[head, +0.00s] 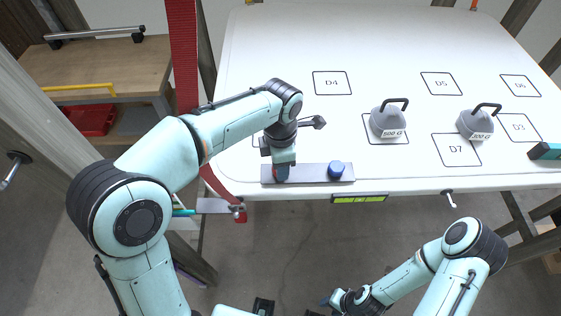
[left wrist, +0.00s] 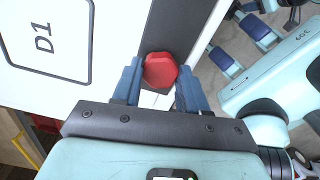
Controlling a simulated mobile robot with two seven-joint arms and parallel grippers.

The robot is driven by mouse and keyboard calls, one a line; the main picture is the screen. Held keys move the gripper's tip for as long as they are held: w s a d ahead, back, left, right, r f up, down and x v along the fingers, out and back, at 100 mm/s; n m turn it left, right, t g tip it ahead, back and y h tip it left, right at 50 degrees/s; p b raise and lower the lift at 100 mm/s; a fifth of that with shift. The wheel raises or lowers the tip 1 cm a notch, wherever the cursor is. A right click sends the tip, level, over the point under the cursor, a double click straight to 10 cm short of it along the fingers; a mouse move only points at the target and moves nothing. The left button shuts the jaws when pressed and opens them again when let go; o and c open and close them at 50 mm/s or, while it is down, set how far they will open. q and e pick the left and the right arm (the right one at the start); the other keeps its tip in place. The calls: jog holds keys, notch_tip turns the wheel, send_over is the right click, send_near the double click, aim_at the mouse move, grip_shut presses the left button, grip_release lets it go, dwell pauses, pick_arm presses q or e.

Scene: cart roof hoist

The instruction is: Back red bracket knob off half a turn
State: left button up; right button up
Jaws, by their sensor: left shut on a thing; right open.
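The red knob (left wrist: 160,70) is a faceted red cap on a dark grey bracket plate (head: 310,173) at the table's front edge. In the left wrist view it sits between the two blue fingers of my left gripper (left wrist: 155,90), which is shut on it. In the head view my left gripper (head: 281,172) comes down over the plate's left end and hides most of the red knob. A blue knob (head: 336,170) stands on the plate's right part. My right gripper (head: 328,300) is low at the bottom, away from the table, open; it also shows in the left wrist view (left wrist: 240,45).
Two grey weights with handles, one (head: 388,120) and another (head: 476,122), stand on the white table (head: 290,50) among marked squares. A red upright post (head: 183,60) stands left of the table. A green display (head: 360,198) is on the front edge. The table's back is clear.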

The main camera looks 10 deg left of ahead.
pick_arm(q)
jog(key=shift+s+f, duration=0.15)
jog(key=shift+f, duration=0.05)
jog(key=o, duration=1.1)
jog(key=shift+r, duration=0.1)
jog(key=shift+r, duration=0.1)
notch_tip(320, 180, up, 13)
jog(key=shift+r+p, duration=0.1)
jog(key=shift+p, duration=1.1)
pick_arm(e)
jog(key=w+r, duration=0.2)
jog(key=r, duration=0.1)
jog(key=shift+w, duration=0.2)
jog(key=shift+s, duration=0.1)
